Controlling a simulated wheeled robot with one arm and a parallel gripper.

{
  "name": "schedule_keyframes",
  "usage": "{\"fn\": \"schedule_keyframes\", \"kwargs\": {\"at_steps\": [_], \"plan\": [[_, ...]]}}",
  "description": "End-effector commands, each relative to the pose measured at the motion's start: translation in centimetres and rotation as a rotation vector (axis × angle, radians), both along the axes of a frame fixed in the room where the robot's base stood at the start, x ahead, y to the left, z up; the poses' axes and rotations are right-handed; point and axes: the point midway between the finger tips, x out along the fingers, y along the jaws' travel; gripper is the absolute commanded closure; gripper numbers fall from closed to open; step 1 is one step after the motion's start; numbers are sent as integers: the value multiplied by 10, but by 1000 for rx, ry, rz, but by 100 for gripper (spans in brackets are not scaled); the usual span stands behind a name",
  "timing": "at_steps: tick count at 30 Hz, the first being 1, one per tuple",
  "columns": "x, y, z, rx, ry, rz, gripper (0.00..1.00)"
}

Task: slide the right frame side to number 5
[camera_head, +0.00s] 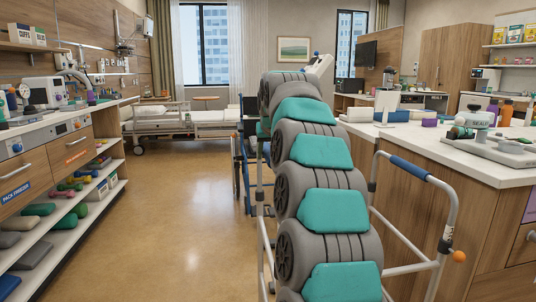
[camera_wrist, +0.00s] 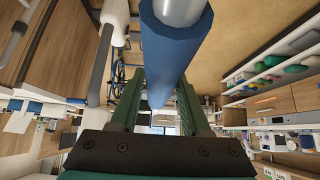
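The walking frame (camera_head: 374,190) stands at the right, a pale metal tube frame partly hidden behind my arm. Its right side has a blue padded grip (camera_head: 408,168) on top and an orange knob (camera_head: 458,256) lower down. Small dark marks show on the tube beside the knob, too small to read. In the wrist view, my gripper (camera_wrist: 162,88) has its two green fingers apart, with a blue padded grip (camera_wrist: 180,40) running between them. I cannot tell whether the fingers press on it. In the head view my gripper is hidden.
A counter (camera_head: 500,172) stands close at the right, bearing a teal and white device (camera_head: 475,120). Shelves (camera_head: 75,222) with weights line the left. A wheelchair (camera_head: 240,160) and a bed (camera_head: 195,118) are farther back. Open floor (camera_head: 180,225) lies left of my arm.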

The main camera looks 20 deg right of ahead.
Motion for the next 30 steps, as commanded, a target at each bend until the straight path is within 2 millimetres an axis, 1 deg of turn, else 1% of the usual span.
{"fn": "schedule_keyframes", "kwargs": {"at_steps": [1, 9, 10, 20, 30], "plan": [[0, 0, 0, 0, 1, 0, 47], [0, 0, -1, 1, 3, 0, 16], [0, 0, -1, 1, 3, 0, 15], [-2, 1, 1, 1, 3, 0, 15], [-19, 5, 22, 1, 4, 0, 15]]}}
